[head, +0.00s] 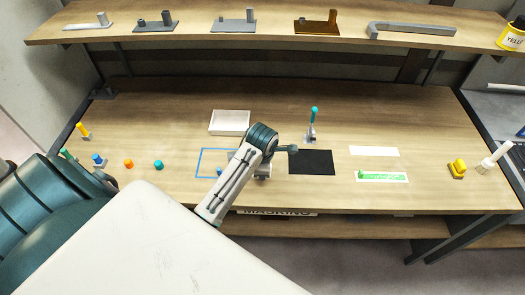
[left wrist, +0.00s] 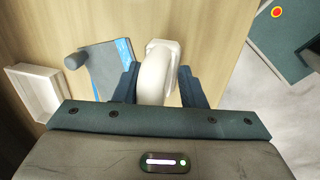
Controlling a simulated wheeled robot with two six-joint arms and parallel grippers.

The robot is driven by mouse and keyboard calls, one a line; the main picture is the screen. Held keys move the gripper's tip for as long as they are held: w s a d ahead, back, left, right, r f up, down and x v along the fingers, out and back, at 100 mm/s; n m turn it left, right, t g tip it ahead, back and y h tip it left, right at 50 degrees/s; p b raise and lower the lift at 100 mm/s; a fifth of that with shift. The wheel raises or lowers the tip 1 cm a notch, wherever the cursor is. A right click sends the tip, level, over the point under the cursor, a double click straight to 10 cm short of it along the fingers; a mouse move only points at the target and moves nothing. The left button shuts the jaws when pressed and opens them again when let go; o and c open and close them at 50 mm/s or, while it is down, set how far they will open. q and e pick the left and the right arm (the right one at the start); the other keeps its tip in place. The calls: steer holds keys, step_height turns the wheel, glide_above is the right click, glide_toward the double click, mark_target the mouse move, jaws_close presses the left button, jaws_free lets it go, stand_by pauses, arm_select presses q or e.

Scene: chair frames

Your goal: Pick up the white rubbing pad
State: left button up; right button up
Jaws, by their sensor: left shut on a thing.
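The white rubbing pad (left wrist: 155,75) sits between the two dark fingers of my left gripper (left wrist: 160,88) in the left wrist view. The gripper is shut on its rounded white handle. The pad's pale base shows beyond the fingers, above or on the wooden table; I cannot tell whether it touches. In the head view my left arm hides most of the gripper and pad. My right gripper is not in view.
A grey bracket (left wrist: 108,62) lies in the blue taped outline (head: 200,163) beside the pad. A white tray (head: 230,122), black mat (head: 311,163), teal-topped tool (head: 313,122) and green stencil (head: 382,177) are around. Coloured pegs are at left, a yellow block (head: 456,169) at right.

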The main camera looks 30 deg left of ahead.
arm_select(q)
steer(key=s+d+b, duration=0.2)
steer(key=s+d, duration=0.1)
steer(key=s, duration=0.4)
steer(key=s+d+r+b, duration=0.1)
steer(key=s+d+b, duration=0.1)
steer(key=s, duration=0.5)
steer(key=shift+s+d+r+b, duration=0.3)
steer(key=shift+s+d+b, duration=0.1)
steer(key=shift+d, duration=0.4)
steer(key=shift+w, duration=0.1)
